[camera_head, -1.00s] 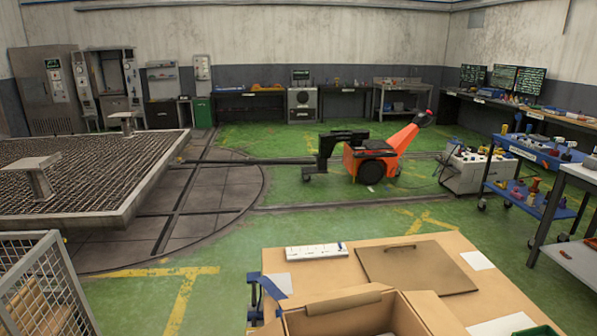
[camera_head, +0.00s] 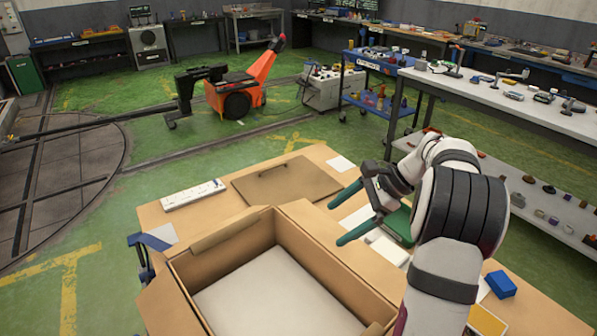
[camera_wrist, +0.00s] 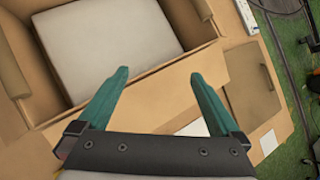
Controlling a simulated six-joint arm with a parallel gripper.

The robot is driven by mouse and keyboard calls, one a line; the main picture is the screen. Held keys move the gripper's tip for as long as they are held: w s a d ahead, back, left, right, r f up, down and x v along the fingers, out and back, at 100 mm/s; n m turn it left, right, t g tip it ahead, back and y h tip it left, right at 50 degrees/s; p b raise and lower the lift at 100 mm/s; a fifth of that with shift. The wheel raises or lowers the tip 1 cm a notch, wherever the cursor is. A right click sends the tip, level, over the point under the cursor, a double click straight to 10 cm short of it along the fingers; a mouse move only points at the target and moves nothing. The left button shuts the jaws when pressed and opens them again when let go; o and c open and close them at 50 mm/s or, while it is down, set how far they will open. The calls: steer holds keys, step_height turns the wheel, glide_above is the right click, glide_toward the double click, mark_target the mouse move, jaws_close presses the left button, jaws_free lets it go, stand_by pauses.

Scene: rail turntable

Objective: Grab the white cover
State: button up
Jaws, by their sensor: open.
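A flat off-white panel (camera_head: 275,295), which looks like the white cover, lies inside an open cardboard box (camera_head: 215,238). In the wrist view the white panel (camera_wrist: 105,45) is at the upper left, within the box walls. My gripper (camera_head: 336,221) is open, with two green fingers apart and nothing between them. In the head view it is at the box's right side, above the table. In the wrist view my gripper (camera_wrist: 160,73) points toward the box's near wall, with the panel beyond it. My arm covers part of the right side of the table.
A brown lid-like board with a handle (camera_head: 287,183) and a white power strip (camera_head: 193,194) lie behind the box. A blue block (camera_head: 501,285) sits at the table's right. The box walls stand around the panel.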

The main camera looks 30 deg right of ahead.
steer(key=s+d+f+m+t, duration=0.1)
steer(key=s+d+f+m, duration=0.15)
steer(key=d, duration=0.45)
steer(key=s+d+f+m+t, duration=0.2)
steer(key=s+d+f, duration=0.1)
steer(key=d, duration=0.3)
steer(key=s+d+f+m+t+h, duration=0.1)
steer(key=s+d+f+m+h, duration=0.1)
steer(key=s+d, duration=0.3)
steer(key=s+d+f+m+t+h, duration=0.2)
steer(key=s+d+f+m, duration=0.1)
steer(key=s, duration=0.5)
steer(key=s+d+f+m+t+h, duration=0.2)
steer(key=s+d+f+m, duration=0.1)
steer(key=s+d+f, duration=0.2)
steer(key=shift+s+d+f+m, duration=0.2)
steer(key=shift+s+d, duration=0.25)
steer(key=shift+s, duration=0.2)
steer(key=shift+s+d+f+m, duration=0.2)
steer(key=shift+s+d, duration=0.2)
steer(key=shift+s, duration=0.25)
steer(key=shift+w+d+f, duration=0.1)
steer(key=shift+f, duration=0.25)
steer(key=x, duration=0.9)
steer(key=shift+w+f, duration=0.1)
steer(key=shift+w, duration=0.05)
steer(key=x, duration=0.5)
steer(key=shift+w+f, duration=0.1)
steer(key=shift+f, duration=0.2)
jaws_close()
